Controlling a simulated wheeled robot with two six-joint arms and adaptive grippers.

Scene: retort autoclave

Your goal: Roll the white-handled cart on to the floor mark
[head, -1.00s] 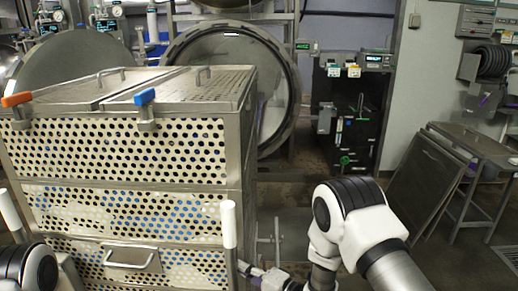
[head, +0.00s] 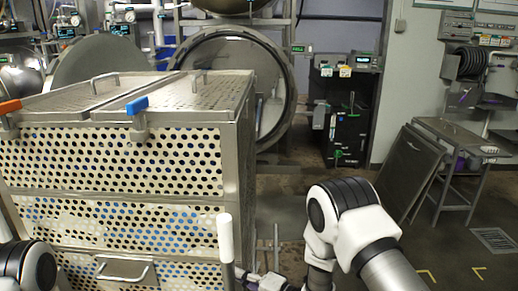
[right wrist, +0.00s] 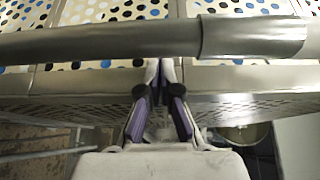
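The cart (head: 120,203) is a large perforated metal box on the left of the head view. A white upright handle (head: 225,238) stands at its right front corner and another (head: 5,230) at the left edge. My right gripper (head: 246,274) is beside the right handle's post, below the white part. In the right wrist view its fingers (right wrist: 160,70) converge almost together at a grey bar (right wrist: 110,40) that crosses the picture; contact is unclear. My left gripper is out of view. Yellow corner lines of the floor mark (head: 428,274) show at lower right.
A round autoclave opening (head: 283,90) is behind the cart. A black cabinet (head: 345,135) stands at the back, with a leaning panel (head: 408,170) and metal table (head: 465,145) at right. A floor grate (head: 494,240) lies near the yellow lines. Floor at lower right is clear.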

